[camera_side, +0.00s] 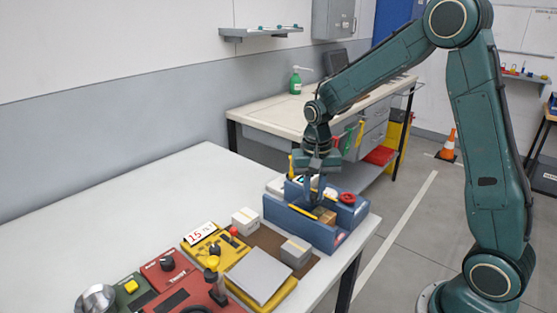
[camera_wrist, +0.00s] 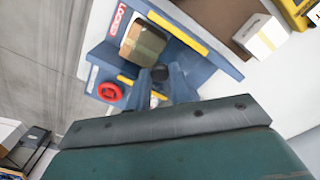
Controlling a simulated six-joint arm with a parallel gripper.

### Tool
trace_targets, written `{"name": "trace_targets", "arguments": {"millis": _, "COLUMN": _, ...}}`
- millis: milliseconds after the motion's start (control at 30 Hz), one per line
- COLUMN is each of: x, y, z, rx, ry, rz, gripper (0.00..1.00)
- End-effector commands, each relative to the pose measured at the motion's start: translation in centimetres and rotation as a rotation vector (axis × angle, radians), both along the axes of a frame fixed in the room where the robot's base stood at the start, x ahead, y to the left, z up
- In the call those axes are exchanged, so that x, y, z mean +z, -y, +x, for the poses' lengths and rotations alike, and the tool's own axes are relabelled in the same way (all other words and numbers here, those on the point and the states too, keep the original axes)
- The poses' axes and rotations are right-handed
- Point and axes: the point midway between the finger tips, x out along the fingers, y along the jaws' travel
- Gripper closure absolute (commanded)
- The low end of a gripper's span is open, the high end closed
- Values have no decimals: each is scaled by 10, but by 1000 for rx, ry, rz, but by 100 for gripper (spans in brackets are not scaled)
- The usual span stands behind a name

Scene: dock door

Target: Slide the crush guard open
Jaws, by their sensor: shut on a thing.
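The blue dock door unit (camera_side: 290,217) stands at the right end of the white table. A brown carton (camera_side: 325,216) sits inside it and also shows in the wrist view (camera_wrist: 143,42). The crush guard appears to be the blue piece with a yellow strip (camera_wrist: 128,80) beside the carton, partly hidden by my fingers. My gripper (camera_side: 316,192) points down into the unit.
A red knob (camera_side: 347,198) tops the unit's right end, close to my gripper. A yellow-edged blue wall (camera_wrist: 182,32) runs along the carton's other side. The table's left is clear.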

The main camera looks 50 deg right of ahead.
Motion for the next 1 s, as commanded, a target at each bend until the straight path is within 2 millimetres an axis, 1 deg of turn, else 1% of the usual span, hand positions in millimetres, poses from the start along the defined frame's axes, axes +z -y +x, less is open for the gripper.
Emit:
{"name": "trace_targets", "arguments": {"millis": 33, "x": 0, "y": 0, "z": 8, "rx": 1, "ry": 2, "rz": -1, "gripper": 100}}
{"name": "trace_targets", "arguments": {"millis": 200, "x": 1, "y": 0, "z": 31, "rx": 1, "ry": 4, "rz": -1, "gripper": 100}}
{"name": "trace_targets", "arguments": {"millis": 533, "x": 1, "y": 0, "z": 70, "rx": 0, "ry": 6, "rz": -1, "gripper": 100}}
{"name": "trace_targets", "arguments": {"millis": 700, "x": 1, "y": 0, "z": 78, "rx": 0, "ry": 6, "rz": -1, "gripper": 100}}
{"name": "trace_targets", "arguments": {"millis": 967, "x": 2, "y": 0, "z": 80, "rx": 1, "ry": 13, "rz": -1, "gripper": 100}}
{"name": "trace_targets", "arguments": {"millis": 1000, "x": 2, "y": 0, "z": 80, "rx": 1, "ry": 13, "rz": -1, "gripper": 77}}
